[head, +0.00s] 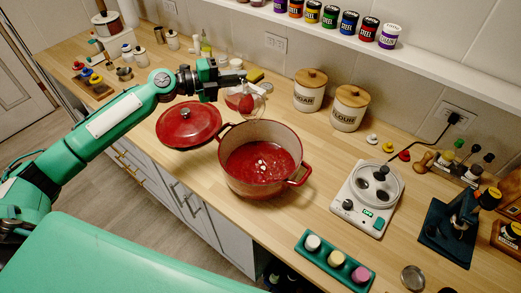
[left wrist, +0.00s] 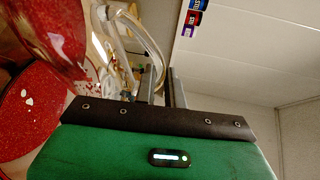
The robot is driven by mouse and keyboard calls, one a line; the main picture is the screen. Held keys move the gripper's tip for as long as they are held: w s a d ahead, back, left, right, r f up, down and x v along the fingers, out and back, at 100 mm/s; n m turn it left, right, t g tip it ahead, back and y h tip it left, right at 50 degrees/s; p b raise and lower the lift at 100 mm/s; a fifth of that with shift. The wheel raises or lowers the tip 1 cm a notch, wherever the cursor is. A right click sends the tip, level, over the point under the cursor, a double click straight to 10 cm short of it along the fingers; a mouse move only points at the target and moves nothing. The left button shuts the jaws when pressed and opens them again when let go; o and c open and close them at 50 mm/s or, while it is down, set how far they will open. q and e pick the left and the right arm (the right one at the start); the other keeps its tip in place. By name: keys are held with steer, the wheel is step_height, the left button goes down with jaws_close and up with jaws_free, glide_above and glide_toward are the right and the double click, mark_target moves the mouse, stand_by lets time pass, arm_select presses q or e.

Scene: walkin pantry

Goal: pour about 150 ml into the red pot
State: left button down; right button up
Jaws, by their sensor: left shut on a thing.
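The red pot (head: 233,181) stands uncovered on the wooden counter, with red liquid and a few white spots inside. My left gripper (head: 238,77) is shut on a clear jug (head: 252,107) behind and above the pot's rear left rim. The jug holds red liquid and looks tilted; I cannot make out a stream from it. In the left wrist view the jug's clear handle (left wrist: 131,36) is by the gripper fingers (left wrist: 160,85), with red liquid at upper left and the pot's red contents (left wrist: 22,105) below. My right gripper is not in view.
A red lid (head: 188,124) lies left of the pot. Two white canisters (head: 309,95) stand behind, near the wall. A white appliance (head: 366,200) and a green tray of jars (head: 333,262) are to the right. A shelf of small cans (head: 330,17) hangs above.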

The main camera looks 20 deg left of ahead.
arm_select(q)
steer(key=shift+w+a+r+b, duration=0.1)
steer(key=shift+a+r+b, duration=0.1)
steer(key=shift+b, duration=0.15)
steer(key=shift+w+a+n+b, duration=0.25)
steer(key=shift+n+b, duration=0.25)
steer(key=shift+b, duration=0.3)
steer(key=shift+r, duration=0.15)
stand_by(1.0)
